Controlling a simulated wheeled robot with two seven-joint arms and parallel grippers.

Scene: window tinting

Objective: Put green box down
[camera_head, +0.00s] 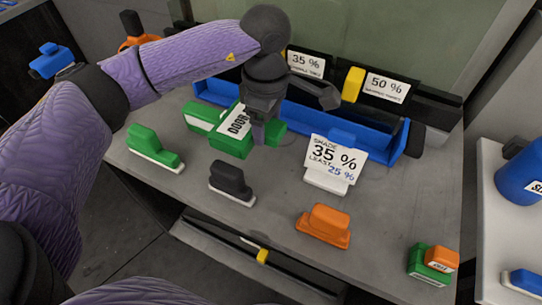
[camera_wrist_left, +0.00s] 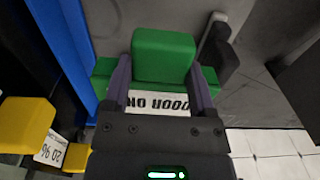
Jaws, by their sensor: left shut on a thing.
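The green box (camera_head: 231,143), with a white label reading "DOOR", is at the back left of the grey bench. My left gripper (camera_head: 258,125) reaches down from above and is shut on it. In the left wrist view the green box (camera_wrist_left: 164,57) sits between the two fingers, its label partly covered by them. I cannot tell whether the box touches the bench. My right gripper is not in view.
A blue tray (camera_head: 340,132) runs along the back. A green block (camera_head: 152,146), a black block (camera_head: 230,181), an orange block (camera_head: 324,224) and a "35 %" sign (camera_head: 333,160) stand on the bench (camera_head: 275,205). Bare bench lies between them.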

